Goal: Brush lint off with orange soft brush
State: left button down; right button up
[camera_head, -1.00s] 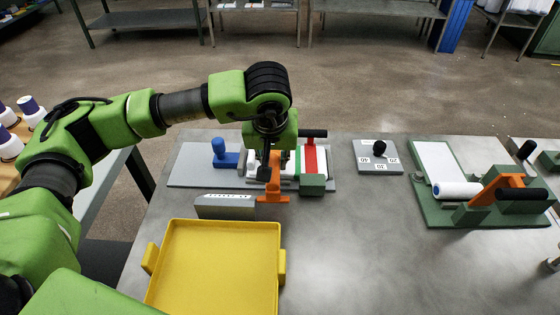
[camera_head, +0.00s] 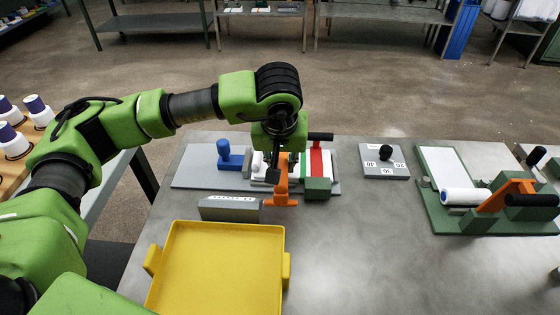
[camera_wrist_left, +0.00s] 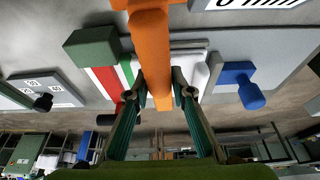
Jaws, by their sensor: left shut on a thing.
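The orange soft brush (camera_head: 281,187) is upright over the front edge of the knitting fixture (camera_head: 205,180), just right of the grey metal block. My left gripper (camera_head: 276,168) is at its upper part. In the left wrist view the orange brush (camera_wrist_left: 150,45) runs between the two fingers of my left gripper (camera_wrist_left: 159,92), which is shut on it. The fixture carries a blue handle (camera_head: 230,158), white parts and red, white and green stripes (camera_head: 316,160). The brush's bristles and any lint cannot be made out. My right gripper is not in view.
A yellow tray (camera_head: 287,270) stands in front, close to the grey block (camera_head: 229,208). A numbered dial plate (camera_head: 372,173) and a green stand with a white roller (camera_head: 465,196) are to the right. The table between tray and green stand is clear.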

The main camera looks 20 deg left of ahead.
pick_arm(q)
jog(key=shift+s+a+f, duration=0.1)
jog(key=shift+s+a, duration=0.1)
jog(key=shift+a, duration=0.15)
jog(key=shift+w+d+b, duration=0.1)
jog(key=shift+d+b, duration=0.25)
jog(key=shift+b, duration=0.1)
jog(key=shift+w+r+p, duration=0.1)
jog(key=shift+r+p, duration=0.25)
jog(key=shift+r, duration=0.2)
jog(key=shift+r+p, duration=0.9)
jog(key=shift+r, duration=1.1)
